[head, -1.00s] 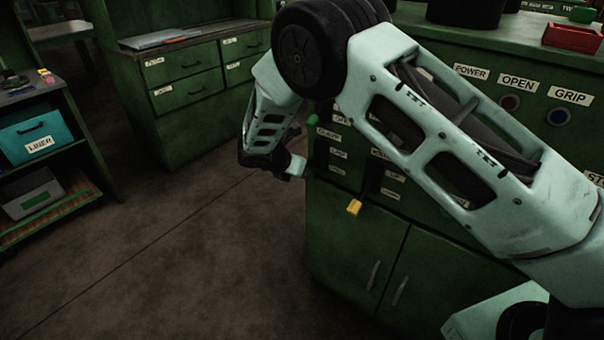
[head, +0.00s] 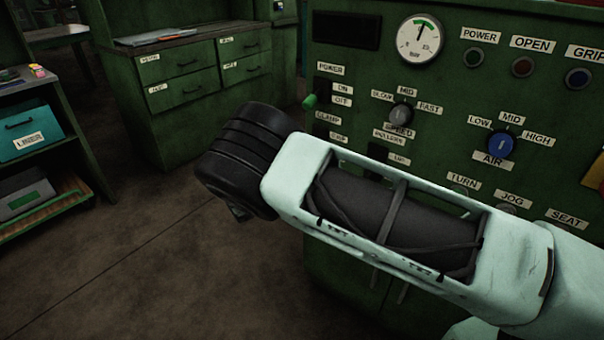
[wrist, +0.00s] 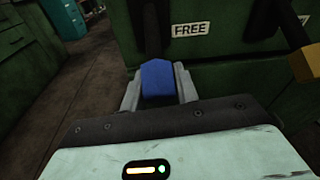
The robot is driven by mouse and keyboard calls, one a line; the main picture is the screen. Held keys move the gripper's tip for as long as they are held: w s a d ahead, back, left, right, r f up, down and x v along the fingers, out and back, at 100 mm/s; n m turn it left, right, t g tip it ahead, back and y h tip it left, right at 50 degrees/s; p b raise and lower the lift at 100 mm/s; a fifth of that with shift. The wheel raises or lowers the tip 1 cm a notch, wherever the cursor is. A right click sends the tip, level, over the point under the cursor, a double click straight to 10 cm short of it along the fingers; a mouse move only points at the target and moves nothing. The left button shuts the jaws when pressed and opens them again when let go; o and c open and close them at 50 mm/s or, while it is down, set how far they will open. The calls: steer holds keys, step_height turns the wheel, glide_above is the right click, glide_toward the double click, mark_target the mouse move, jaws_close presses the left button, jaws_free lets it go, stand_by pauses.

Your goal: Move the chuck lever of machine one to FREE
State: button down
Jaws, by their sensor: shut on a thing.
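In the wrist view my gripper (wrist: 158,88) is shut on the blue tip of a lever (wrist: 157,76), one finger on each side. The lever's dark shaft runs up from the tip along the green machine front. A white FREE label (wrist: 190,29) is on the panel just right of the shaft, a little above the blue tip. In the head view my own arm hides the gripper and the lever.
A second lever with a yellow tip (wrist: 305,63) hangs to the right in the wrist view. The machine panel (head: 450,90) has a gauge (head: 420,40), a green-tipped power switch (head: 311,101) and knobs. Open floor (head: 120,250) lies to the left.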

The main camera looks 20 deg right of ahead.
steer(key=shift+f, duration=0.15)
stand_by(0.3)
steer(key=c, duration=1.1)
jaws_free()
steer(key=shift+o, duration=0.2)
steer(key=v, duration=1.7)
steer(key=shift+s+a+f, duration=0.1)
steer(key=shift+s+a, duration=0.05)
